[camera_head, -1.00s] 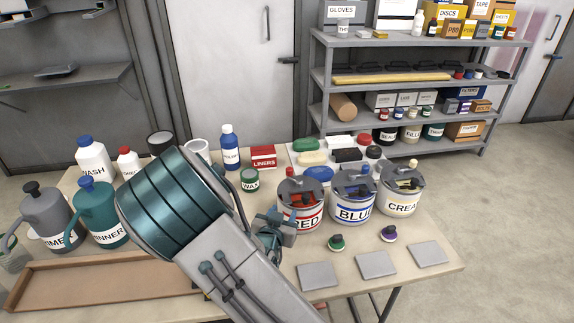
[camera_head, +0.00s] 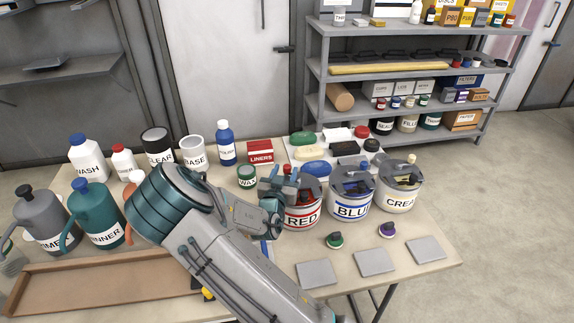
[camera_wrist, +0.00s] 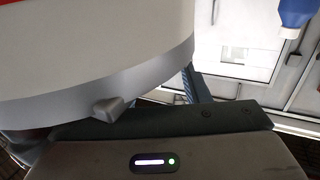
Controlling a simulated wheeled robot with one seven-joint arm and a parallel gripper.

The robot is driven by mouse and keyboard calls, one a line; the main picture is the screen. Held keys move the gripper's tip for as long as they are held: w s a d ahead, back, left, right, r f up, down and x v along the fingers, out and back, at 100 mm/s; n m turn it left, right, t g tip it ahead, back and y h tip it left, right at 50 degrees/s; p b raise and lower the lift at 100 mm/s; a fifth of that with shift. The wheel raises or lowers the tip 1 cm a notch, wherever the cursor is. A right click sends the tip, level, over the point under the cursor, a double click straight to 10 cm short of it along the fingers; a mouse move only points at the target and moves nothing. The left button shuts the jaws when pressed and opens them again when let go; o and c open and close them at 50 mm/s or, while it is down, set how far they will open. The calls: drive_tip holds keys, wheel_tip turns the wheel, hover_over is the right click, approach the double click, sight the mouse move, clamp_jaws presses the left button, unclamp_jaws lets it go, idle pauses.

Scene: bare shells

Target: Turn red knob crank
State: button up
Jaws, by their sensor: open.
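The red-labelled can (camera_head: 303,216) stands on the table at the left end of a row of three lidded cans. In the wrist view, the pale side of a can (camera_wrist: 95,45) with a grey rim and small lug fills the upper left. One finger (camera_wrist: 200,88) shows to the right of that rim; the knob is not visible there.
The blue can (camera_head: 352,210) and cream can (camera_head: 400,195) stand right of the red can. The wax tin (camera_head: 246,176) and liners box (camera_head: 260,151) are behind my gripper. Green (camera_head: 334,240) and purple (camera_head: 387,229) knobbed pieces and grey flat plates (camera_head: 374,263) lie in front.

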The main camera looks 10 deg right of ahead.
drive_tip(key=shift+x, duration=1.35)
clamp_jaws()
